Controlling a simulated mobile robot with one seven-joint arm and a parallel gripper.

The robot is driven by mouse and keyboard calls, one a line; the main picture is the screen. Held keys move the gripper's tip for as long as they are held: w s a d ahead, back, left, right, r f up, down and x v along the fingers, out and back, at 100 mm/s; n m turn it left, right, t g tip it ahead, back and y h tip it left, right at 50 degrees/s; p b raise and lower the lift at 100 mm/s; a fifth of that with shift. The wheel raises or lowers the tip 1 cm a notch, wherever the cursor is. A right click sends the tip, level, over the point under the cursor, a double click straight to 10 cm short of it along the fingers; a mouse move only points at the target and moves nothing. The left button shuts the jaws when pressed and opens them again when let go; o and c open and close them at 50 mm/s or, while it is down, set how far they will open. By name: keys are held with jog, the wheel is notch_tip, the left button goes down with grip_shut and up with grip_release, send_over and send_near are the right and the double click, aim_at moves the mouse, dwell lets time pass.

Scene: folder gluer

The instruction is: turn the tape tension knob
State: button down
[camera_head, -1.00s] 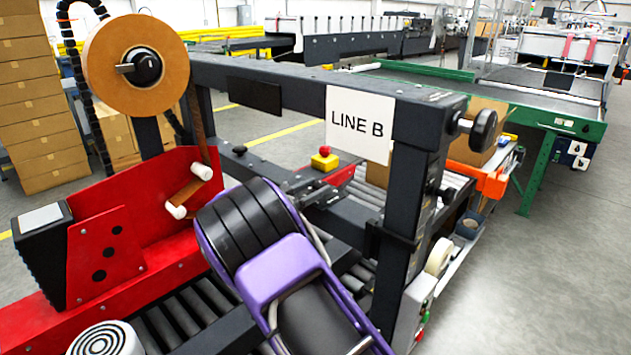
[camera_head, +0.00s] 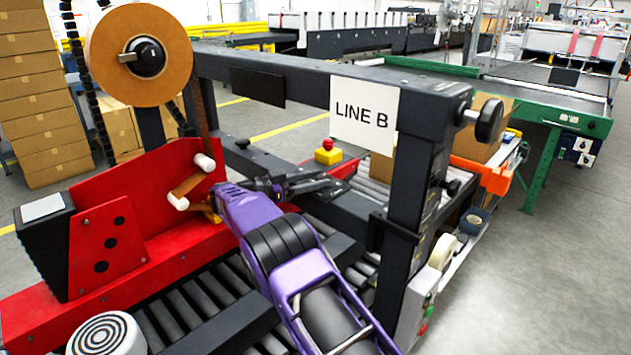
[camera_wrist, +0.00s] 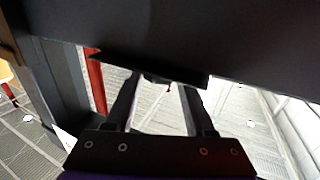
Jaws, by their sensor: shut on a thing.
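My gripper (camera_wrist: 163,88) shows in the wrist view with its two dark fingers around a small dark part (camera_wrist: 158,79) under a black panel. The part is mostly hidden, and I cannot tell from its shape whether it is the tape tension knob. In the head view my gripper (camera_head: 308,184) is small and dark, beyond my purple arm and below the machine's crossbeam. Two black knobs show away from it: one in the hub (camera_head: 146,57) of the brown tape roll (camera_head: 110,50), one at the crossbeam's right end (camera_head: 488,119).
The dark crossbeam (camera_head: 300,88) with a LINE B sign (camera_head: 364,111) spans above the gripper. A red side frame (camera_head: 130,225) stands left, and a dark upright (camera_head: 408,220) stands right. A red emergency button (camera_head: 327,147) sits behind. Open floor (camera_head: 540,260) lies right.

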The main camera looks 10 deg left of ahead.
dwell(0.4)
jog(key=shift+c, duration=1.3)
grip_release()
jog(key=shift+a, duration=0.1)
jog(key=v, duration=0.7)
jog(key=shift+a, duration=0.15)
jog(key=shift+s, duration=0.1)
